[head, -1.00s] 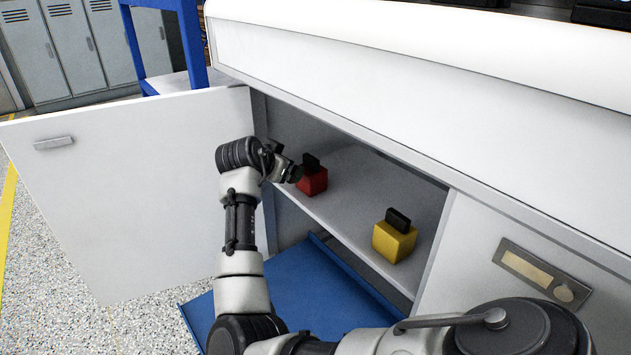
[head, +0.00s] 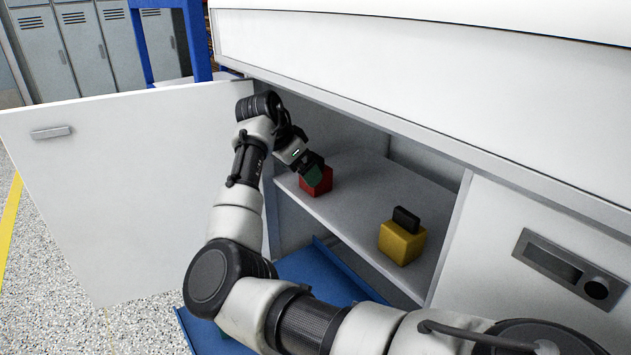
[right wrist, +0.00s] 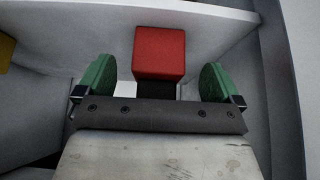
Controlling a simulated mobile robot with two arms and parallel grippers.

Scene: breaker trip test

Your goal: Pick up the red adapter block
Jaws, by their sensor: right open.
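The red adapter block (head: 320,187) sits on the cabinet shelf. My right gripper (head: 314,174) is over its top and hides its black handle in the head view. In the right wrist view the red block (right wrist: 160,52) lies just beyond the fingers, and its black handle (right wrist: 157,90) is between the two green fingertips. The right gripper (right wrist: 157,84) is open, with gaps showing on both sides of the handle. My left gripper is not in view.
A yellow block (head: 402,243) with a black handle stands on the same shelf (head: 350,213), to the right. The cabinet door (head: 130,190) is open at the left. A blue panel (head: 310,278) lies below the shelf.

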